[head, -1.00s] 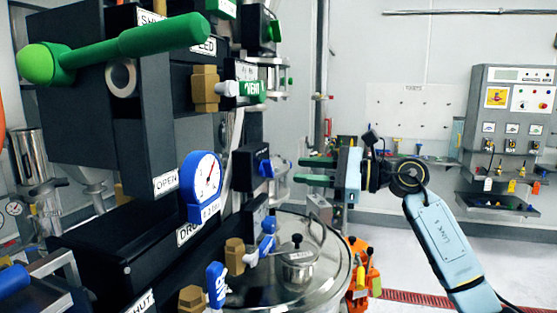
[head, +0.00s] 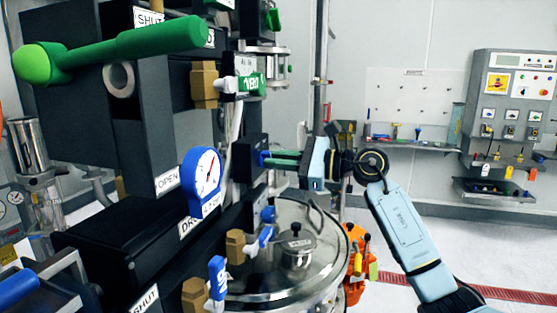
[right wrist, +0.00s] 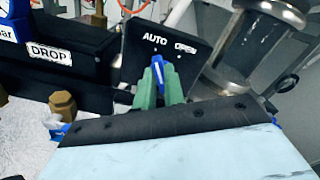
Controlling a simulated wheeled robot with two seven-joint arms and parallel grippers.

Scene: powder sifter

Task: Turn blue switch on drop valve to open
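The small blue switch (right wrist: 158,72) sits on a dark panel (right wrist: 130,65) marked AUTO and OPEN, beside the DROP label, in the right wrist view. Its blue tip points up toward the AUTO side. In the head view only a bit of the switch (head: 262,158) shows on the black box (head: 247,160). My right gripper (head: 272,158) reaches in from the right. Its green fingers (right wrist: 158,88) lie on both sides of the switch, close against it. The lower part of the switch is hidden between the fingers. My left gripper is not in view.
A blue-framed gauge (head: 203,180) and a long green handle (head: 120,45) stand out at the left. A grey control cabinet (head: 515,75) stands by the back wall. The floor at the right is clear.

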